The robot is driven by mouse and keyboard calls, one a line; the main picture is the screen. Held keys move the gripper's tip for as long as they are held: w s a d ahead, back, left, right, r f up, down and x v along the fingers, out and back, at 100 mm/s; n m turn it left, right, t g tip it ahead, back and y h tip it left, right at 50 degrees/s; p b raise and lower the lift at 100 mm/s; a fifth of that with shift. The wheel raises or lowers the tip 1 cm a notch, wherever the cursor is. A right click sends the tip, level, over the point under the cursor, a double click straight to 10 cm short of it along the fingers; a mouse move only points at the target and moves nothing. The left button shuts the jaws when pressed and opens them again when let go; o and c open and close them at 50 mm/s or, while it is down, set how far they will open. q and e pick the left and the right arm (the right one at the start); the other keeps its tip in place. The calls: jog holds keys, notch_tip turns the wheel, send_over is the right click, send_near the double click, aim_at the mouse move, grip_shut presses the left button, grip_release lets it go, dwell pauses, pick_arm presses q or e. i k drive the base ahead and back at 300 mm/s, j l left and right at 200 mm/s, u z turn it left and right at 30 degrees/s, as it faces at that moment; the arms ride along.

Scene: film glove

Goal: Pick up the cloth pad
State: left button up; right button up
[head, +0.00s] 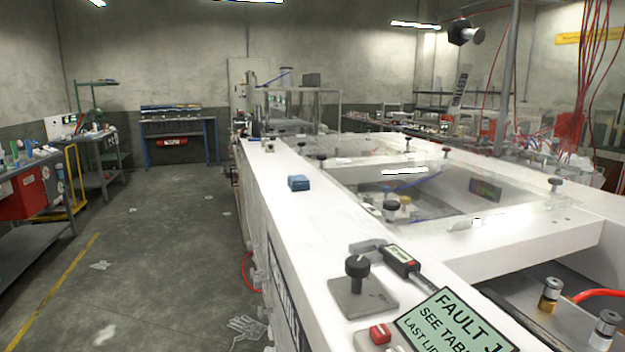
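A small blue block-shaped item (299,183) lies on the white top of the long machine, near its left edge. It is the likeliest cloth pad in the head view, but it is too small to tell its fabric. Nothing touches it from above, and the white surface around it is bare. Neither of my grippers shows in the head view.
The long white machine (330,230) has clear-covered wells on its right side. A black knob on a plate (358,280) and a green fault sign (455,322) stand nearer. A glove (246,328) lies on the floor. The aisle at left is mostly open, with benches beyond.

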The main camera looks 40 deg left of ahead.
aim_at(296, 182)
jog(key=i+j+z, duration=0.15)
jog(key=j+z, duration=0.35)
jog(key=j, duration=0.8)
jog(key=j+z, duration=0.45)
jog(key=j, duration=0.9)
jog(key=k, duration=0.05)
